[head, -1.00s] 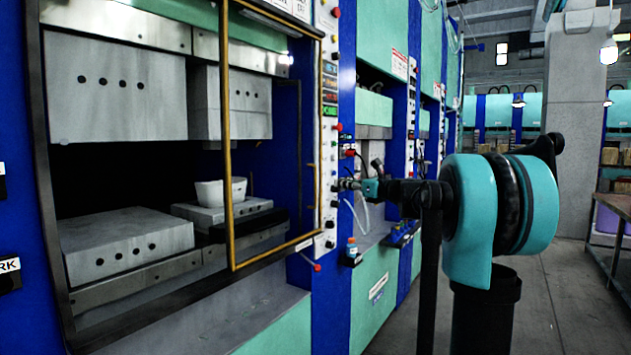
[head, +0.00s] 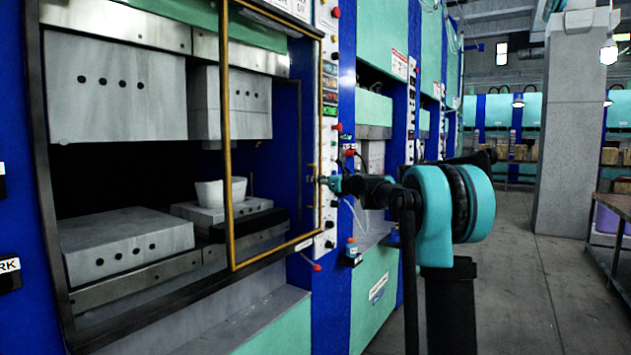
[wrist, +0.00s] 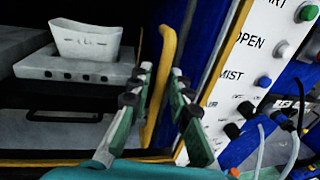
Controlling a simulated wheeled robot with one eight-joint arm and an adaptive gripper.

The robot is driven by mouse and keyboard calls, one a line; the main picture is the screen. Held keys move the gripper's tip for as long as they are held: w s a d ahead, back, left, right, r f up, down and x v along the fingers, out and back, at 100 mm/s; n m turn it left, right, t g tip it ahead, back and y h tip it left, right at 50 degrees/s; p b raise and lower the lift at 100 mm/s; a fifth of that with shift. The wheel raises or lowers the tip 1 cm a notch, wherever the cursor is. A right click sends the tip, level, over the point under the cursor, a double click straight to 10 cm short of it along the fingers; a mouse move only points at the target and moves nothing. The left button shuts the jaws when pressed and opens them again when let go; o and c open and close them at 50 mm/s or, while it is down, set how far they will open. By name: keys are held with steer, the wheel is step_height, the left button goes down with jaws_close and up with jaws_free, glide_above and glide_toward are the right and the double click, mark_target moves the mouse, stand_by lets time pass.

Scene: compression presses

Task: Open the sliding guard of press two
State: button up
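The sliding guard is a yellow-edged frame (head: 228,150) that stands across the right part of the press opening in the head view. Its yellow upright handle (wrist: 166,70) shows in the wrist view, bent at its top. My gripper (wrist: 160,72) is open, with one finger on each side of the handle. I cannot tell whether either finger touches it. In the head view my gripper (head: 326,181) is at the guard's right edge, where the handle is small and partly hidden.
Inside the press, a white container (head: 220,191) stands on the right lower block. A control panel (head: 329,110) with buttons is right of the guard; the wrist view shows its labels (wrist: 245,45) close to my right finger. A blue bottle (head: 351,248) hangs lower.

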steer(key=shift+c, duration=0.2)
jaws_close()
